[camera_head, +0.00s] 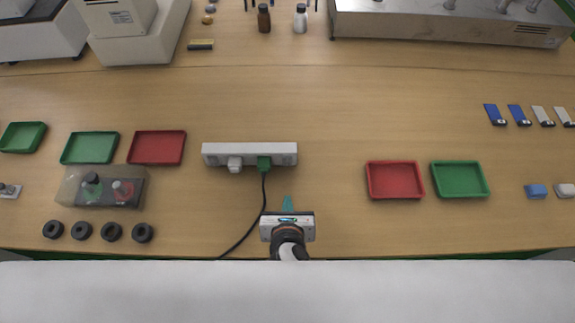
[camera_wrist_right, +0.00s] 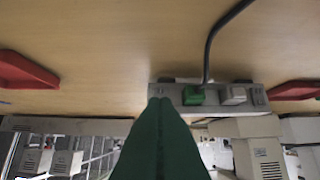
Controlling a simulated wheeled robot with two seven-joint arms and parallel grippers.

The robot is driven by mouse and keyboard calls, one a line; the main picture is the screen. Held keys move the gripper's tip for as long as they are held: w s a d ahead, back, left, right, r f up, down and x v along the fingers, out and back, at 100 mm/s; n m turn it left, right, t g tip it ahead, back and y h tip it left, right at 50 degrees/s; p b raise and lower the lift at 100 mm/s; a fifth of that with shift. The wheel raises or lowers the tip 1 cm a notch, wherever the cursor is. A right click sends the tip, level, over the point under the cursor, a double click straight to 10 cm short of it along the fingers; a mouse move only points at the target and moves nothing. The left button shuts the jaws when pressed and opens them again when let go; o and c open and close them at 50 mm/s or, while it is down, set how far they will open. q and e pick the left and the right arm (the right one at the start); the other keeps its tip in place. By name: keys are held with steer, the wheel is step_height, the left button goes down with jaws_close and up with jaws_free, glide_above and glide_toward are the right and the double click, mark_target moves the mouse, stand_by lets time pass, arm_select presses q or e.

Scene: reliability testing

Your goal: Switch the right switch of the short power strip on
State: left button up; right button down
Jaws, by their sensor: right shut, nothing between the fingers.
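A white power strip (camera_head: 222,149) lies on the table in the middle of the head view, with a white plug (camera_head: 235,164) and a green plug (camera_head: 264,163) in it. Its switches are too small to read in the head view. My right gripper (camera_head: 287,203) is shut and empty, in front of the strip's right half and apart from it in the head view. The strip shows inverted in the right wrist view (camera_wrist_right: 222,108). There the green fingertips (camera_wrist_right: 160,101) overlap its left end and hide part of it. My left gripper is out of view.
A black cable (camera_head: 262,205) runs from the green plug to the front edge, left of my gripper. A red tray (camera_head: 395,196) and a green tray (camera_head: 460,195) lie to the right. A grey box (camera_head: 70,188) and several black rings (camera_head: 112,232) lie left.

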glide_toward(287, 162)
steer(key=f, duration=0.4)
steer(key=shift+w+f, duration=0.25)
steer(key=shift+w, duration=0.05)
steer(key=w, duration=0.3)
steer(key=shift+w+f, duration=0.25)
steer(key=shift+f, duration=0.1)
steer(key=shift+w, duration=0.45)
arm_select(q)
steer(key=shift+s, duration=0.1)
